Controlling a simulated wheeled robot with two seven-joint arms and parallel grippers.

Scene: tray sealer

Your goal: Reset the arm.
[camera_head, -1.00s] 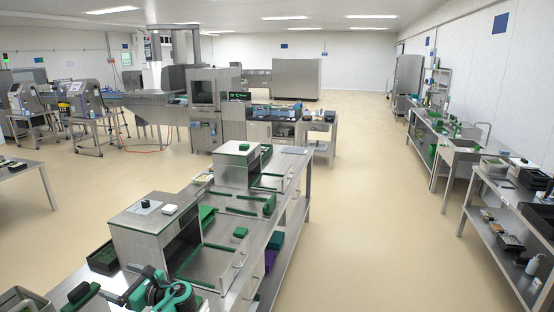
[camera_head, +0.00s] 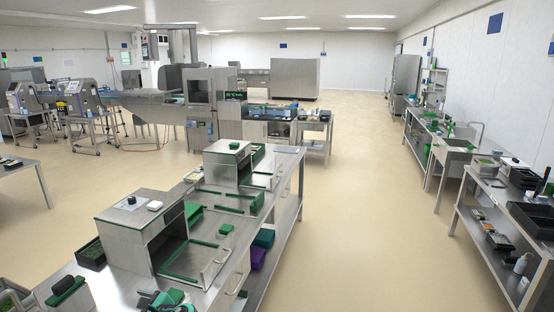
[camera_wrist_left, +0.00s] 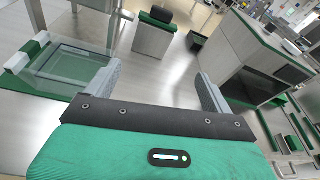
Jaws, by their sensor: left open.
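My left gripper (camera_wrist_left: 158,90) is open and empty in the left wrist view, its two grey fingers spread apart above the steel table. In the head view only part of my green and black left arm (camera_head: 160,300) shows at the bottom edge; its fingertips are not clear there. My right gripper is not in view. The nearer tray sealer (camera_head: 140,235) stands on the steel table, with a small black knob and a white item on its top. It also shows at the right of the left wrist view (camera_wrist_left: 235,55).
A second steel machine (camera_head: 227,165) stands farther along the table. A dark tray (camera_head: 91,254) and a steel block with a green-black top (camera_head: 68,292) lie left of the nearer sealer. A clear-walled box (camera_wrist_left: 75,68) is beside my left finger. The floor to the right is open.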

